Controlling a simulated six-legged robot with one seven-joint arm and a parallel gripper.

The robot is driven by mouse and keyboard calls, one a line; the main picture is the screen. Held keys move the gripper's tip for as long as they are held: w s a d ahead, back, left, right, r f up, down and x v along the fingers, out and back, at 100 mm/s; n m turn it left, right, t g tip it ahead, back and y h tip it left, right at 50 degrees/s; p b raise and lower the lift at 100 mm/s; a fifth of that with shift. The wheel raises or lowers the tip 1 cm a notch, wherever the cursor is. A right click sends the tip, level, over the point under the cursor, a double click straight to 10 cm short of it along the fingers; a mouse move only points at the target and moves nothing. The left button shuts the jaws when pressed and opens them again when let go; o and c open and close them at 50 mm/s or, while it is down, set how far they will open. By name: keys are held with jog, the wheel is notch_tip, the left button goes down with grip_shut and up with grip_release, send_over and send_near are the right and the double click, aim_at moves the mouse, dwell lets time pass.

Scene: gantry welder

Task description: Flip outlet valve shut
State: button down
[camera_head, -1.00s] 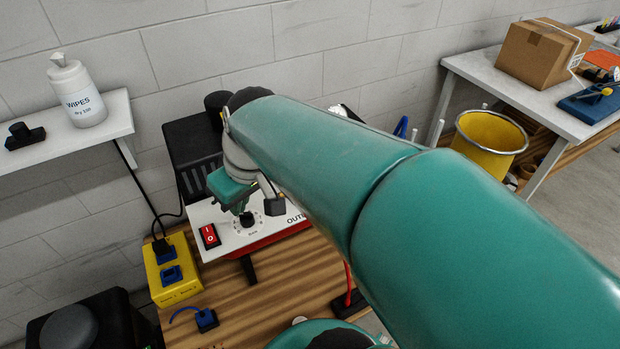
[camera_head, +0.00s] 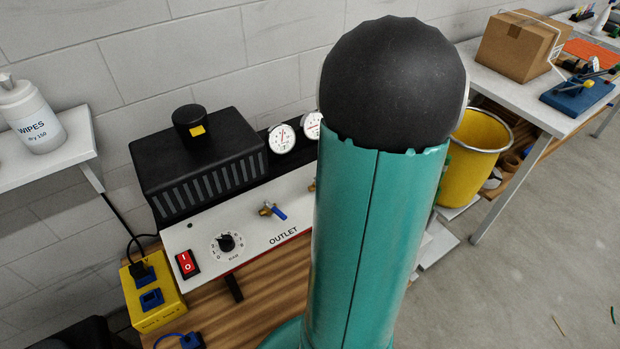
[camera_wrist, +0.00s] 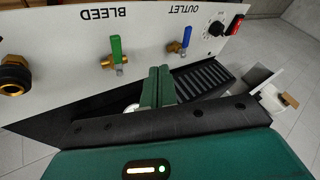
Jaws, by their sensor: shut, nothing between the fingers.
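The outlet valve (camera_head: 277,212) sits on the white panel above the word OUTLET, with a brass body and a short blue lever slanting down to the right in the head view. In the upside-down wrist view, the outlet valve (camera_wrist: 184,42) shows its blue lever standing up, leaning slightly right of its brass body. My gripper (camera_wrist: 159,86) has its green fingers together and empty. It appears below and left of the outlet valve in that picture, apart from it. My gripper is hidden behind my arm in the head view.
A bleed valve with a green lever (camera_wrist: 116,50) stands beside the outlet valve, and a brass fitting (camera_wrist: 14,74) lies farther left. The panel also has a dial (camera_head: 226,243) and red switch (camera_head: 187,263). Two gauges (camera_head: 282,138) and a black ribbed housing (camera_head: 200,160) stand behind.

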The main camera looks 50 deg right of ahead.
aim_at(275, 210)
jog(key=x, duration=0.8)
jog(key=shift+s+a, duration=0.2)
jog(key=shift+s, duration=0.05)
jog(key=a, duration=0.3)
jog(key=shift+w+a+f, duration=0.2)
jog(key=shift+w+f, duration=0.05)
jog(key=shift+w, duration=0.05)
jog(key=shift+w+a+f, duration=0.1)
jog(key=shift+w+a, duration=0.05)
jog(key=shift+a, duration=0.2)
jog(key=shift+a, duration=0.15)
